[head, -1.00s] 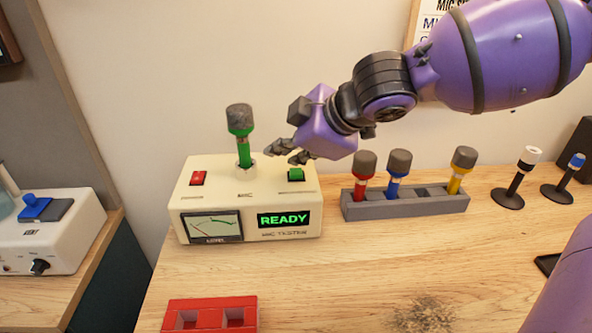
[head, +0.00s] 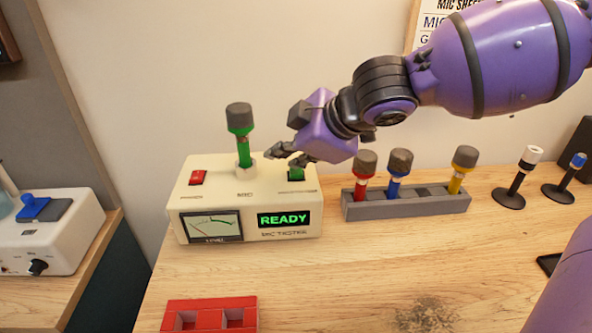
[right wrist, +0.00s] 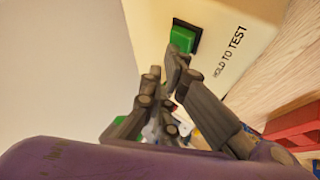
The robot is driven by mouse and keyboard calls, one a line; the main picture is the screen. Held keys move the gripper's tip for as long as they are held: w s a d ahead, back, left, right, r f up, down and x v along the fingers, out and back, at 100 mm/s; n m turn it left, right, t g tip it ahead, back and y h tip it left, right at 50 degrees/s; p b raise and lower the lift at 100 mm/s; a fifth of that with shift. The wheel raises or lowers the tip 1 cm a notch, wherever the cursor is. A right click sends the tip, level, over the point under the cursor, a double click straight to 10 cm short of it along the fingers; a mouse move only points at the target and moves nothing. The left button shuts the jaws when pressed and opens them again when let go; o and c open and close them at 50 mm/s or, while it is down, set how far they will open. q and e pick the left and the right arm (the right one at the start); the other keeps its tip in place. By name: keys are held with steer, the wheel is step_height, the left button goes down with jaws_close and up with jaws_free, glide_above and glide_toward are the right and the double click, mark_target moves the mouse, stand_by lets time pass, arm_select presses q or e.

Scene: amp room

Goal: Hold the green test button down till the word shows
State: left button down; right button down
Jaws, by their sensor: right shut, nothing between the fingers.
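The cream mic tester (head: 246,202) stands on the wooden table with a lit display (head: 284,220) reading READY in green. In the right wrist view the green button (right wrist: 182,39) shows in a dark frame beside the words HOLD TO TEST. My right gripper (head: 287,157) is shut and empty, its fingertips (right wrist: 178,62) right at the button. I cannot tell whether they touch it. A green microphone (head: 240,134) stands upright in the tester's socket. My left gripper is not in view.
A red switch (head: 198,178) sits at the tester's top left. A grey rack (head: 408,206) with red, blue and yellow microphones stands close on the right. A red tray (head: 210,304) lies in front. The table between is mostly clear.

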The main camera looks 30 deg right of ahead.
steer(key=shift+f+b, duration=0.3)
steer(key=shift+f, duration=0.2)
stand_by(0.5)
stand_by(0.6)
stand_by(0.8)
stand_by(0.5)
stand_by(1.0)
stand_by(0.5)
